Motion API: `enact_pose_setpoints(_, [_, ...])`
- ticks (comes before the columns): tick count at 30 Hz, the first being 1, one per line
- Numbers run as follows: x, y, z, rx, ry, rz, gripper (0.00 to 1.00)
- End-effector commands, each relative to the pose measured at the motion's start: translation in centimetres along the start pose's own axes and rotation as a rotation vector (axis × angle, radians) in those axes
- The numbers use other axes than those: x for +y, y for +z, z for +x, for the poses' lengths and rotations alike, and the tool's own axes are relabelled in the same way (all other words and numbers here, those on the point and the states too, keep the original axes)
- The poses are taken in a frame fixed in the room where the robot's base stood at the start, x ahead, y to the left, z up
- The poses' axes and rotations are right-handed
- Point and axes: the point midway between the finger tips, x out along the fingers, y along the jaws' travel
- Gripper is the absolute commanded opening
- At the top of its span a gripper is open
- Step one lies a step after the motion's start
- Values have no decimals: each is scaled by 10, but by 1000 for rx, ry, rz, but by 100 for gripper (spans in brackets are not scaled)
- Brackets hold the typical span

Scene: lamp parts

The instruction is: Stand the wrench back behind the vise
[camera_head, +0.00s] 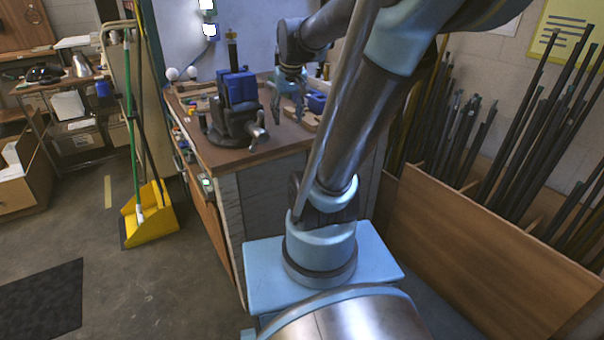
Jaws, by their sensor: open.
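The vise (235,128), dark with blue upper parts, stands on the brown workbench top (215,157) near its front left corner. A slim dark upright thing (232,50) shows behind and above the vise; I cannot tell whether it is the wrench. No other wrench can be made out. My gripper (288,118) points down over the bench just right of the vise, a small gap apart from it in the picture. Its fingers are open, and I see nothing held between them.
A blue item (316,103) lies right of my gripper, and small items line the bench's back left. A wooden rack (480,240) of dark rods stands at right. A yellow dustpan (150,215) stands on the left floor. Open floor lies front left.

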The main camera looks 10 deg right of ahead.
Motion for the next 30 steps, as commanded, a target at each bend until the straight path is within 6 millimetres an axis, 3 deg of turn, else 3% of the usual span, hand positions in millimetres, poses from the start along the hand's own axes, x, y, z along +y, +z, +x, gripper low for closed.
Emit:
enact_pose_setpoints(1, [-1, 21, 5, -7, 2, 0, 51])
enact_pose_setpoints(6, [-3, 80, 21, -34, 8, 6, 51])
enact_pose_setpoints(15, [-3, 163, 56, -72, 21, 14, 51])
enact_pose_setpoints(21, [1, 191, 71, -87, 25, 18, 51])
enact_pose_setpoints(30, [1, 195, 72, -89, 26, 18, 51])
